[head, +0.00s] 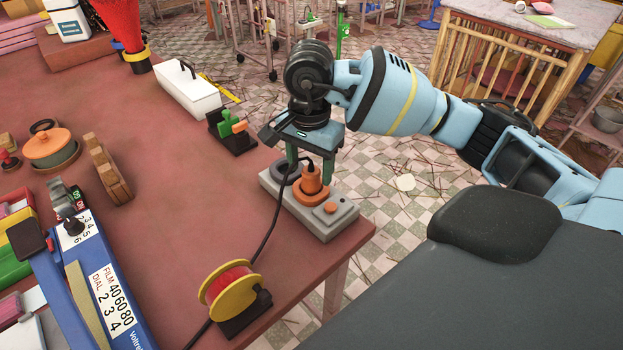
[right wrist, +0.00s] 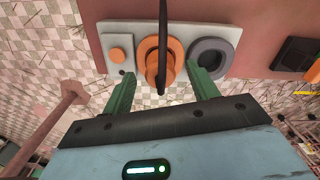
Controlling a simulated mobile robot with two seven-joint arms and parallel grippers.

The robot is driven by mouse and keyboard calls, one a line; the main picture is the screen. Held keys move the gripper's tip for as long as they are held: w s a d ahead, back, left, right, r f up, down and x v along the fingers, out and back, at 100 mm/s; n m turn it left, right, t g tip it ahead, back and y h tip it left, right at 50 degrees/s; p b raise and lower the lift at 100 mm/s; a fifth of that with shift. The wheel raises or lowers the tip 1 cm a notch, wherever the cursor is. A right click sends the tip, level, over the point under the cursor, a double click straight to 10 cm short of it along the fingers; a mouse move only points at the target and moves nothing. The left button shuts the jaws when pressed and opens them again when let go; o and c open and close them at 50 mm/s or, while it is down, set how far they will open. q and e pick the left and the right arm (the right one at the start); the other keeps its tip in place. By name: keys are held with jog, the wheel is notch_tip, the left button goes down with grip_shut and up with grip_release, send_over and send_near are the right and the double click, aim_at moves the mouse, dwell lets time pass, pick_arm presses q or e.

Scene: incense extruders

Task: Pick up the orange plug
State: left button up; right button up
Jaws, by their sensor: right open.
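The orange plug (head: 311,183) stands upright on a grey socket block (head: 336,222) at the table's right edge, with a black cord at its top. In the right wrist view the plug (right wrist: 153,72) sits on the block (right wrist: 117,36), between an orange button and a dark grey ring. My right gripper (head: 305,164) is open above the block. In the right wrist view its green fingers (right wrist: 157,84) are apart, one on each side of the plug, and I cannot tell whether they touch it. My left gripper is not in view.
A yellow reel with red cord (head: 229,290) stands near the front edge; the black cord passes it. A small black stand with green and orange pieces (head: 232,132) and a white box (head: 187,92) lie farther back. The table's middle (head: 180,200) is clear.

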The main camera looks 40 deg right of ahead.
aim_at(310, 172)
jog(key=shift+f, duration=1.55)
jog(key=c, duration=1.1)
jog(key=shift+r, duration=0.1)
